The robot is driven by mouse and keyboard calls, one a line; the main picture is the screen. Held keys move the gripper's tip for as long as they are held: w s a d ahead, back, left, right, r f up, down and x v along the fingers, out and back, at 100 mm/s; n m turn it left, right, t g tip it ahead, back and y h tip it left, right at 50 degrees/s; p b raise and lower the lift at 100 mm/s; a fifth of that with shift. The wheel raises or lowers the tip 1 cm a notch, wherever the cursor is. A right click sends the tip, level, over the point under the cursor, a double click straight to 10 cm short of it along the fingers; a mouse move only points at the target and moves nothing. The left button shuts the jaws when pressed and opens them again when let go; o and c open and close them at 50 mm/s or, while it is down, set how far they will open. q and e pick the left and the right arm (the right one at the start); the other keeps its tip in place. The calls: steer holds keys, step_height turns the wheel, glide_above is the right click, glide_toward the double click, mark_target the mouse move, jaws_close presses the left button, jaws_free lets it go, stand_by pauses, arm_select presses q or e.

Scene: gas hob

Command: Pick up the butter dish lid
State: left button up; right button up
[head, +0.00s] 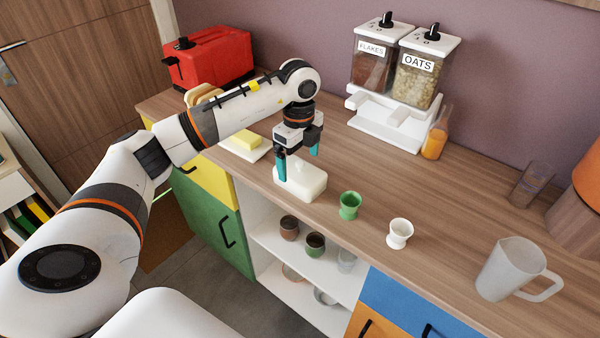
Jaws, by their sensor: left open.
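The white butter dish lid (301,183) sits on the wooden counter near its front edge, with a small knob on top partly behind my gripper. The butter dish base (244,149) with a yellow block of butter (246,139) lies to the left, partly behind my arm. My left gripper (298,165) points down over the lid with its teal fingers apart. One finger is at the lid's left side and the other is behind its top. I cannot tell whether they touch it. My right gripper is not in view.
A green egg cup (349,205) and a white egg cup (399,233) stand to the right of the lid. Further right is a frosted jug (511,268). A cereal dispenser (395,120), an orange-filled carafe (436,140) and a red toaster (208,57) stand at the back.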

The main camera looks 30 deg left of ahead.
mark_target(300, 162)
arm_select(q)
step_height(300, 162, down, 4)
steer(key=shift+d+f, duration=0.1)
steer(key=shift+d, duration=0.05)
steer(key=c, duration=1.2)
steer(key=shift+o, duration=0.2)
